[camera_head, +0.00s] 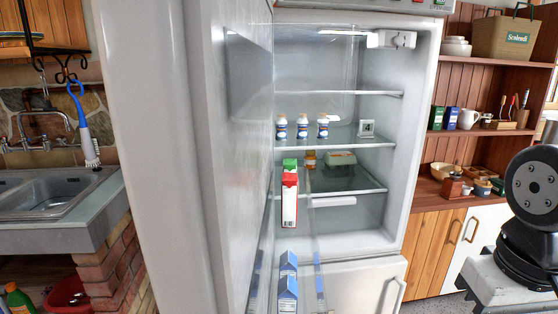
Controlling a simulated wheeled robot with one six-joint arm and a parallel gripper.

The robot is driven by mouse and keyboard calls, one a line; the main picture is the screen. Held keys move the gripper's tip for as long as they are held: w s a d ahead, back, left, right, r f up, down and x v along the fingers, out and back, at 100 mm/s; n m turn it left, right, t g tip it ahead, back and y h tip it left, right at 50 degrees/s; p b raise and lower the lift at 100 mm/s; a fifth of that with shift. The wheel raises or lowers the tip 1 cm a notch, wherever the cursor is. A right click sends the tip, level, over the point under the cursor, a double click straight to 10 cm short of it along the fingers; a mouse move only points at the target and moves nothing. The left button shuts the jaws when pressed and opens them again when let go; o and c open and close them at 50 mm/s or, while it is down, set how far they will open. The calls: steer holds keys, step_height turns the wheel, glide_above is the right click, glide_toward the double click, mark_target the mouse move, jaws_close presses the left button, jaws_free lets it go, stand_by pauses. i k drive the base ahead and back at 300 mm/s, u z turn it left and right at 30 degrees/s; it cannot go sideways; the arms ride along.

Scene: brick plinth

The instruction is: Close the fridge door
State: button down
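The fridge (405,130) stands open in the middle of the head view, its lit shelves facing me. Its white door (165,150) is swung wide open toward me and fills the left-centre of the view, seen nearly edge-on. The door's inner side carries racks with a red-and-white carton (289,200) and blue cartons (288,285). No outer handle of this door shows. Part of my arm shows at the right edge, apart from the door. My gripper is not in view.
A sink counter (60,230) on a brick base stands left of the door. Wooden shelves (480,120) with jars and a basket stand right of the fridge. Bottles (302,128) stand on a fridge shelf. A lower closed compartment (365,287) with a handle sits beneath.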

mark_target(193, 96)
steer(key=z, duration=1.3)
steer(key=k, duration=1.1)
steer(key=u, duration=1.55)
steer(key=i, duration=0.5)
steer(key=z, duration=0.35)
steer(key=k, duration=0.6)
steer(key=u, duration=0.85)
steer(key=i, duration=0.5)
steer(key=u, duration=0.05)
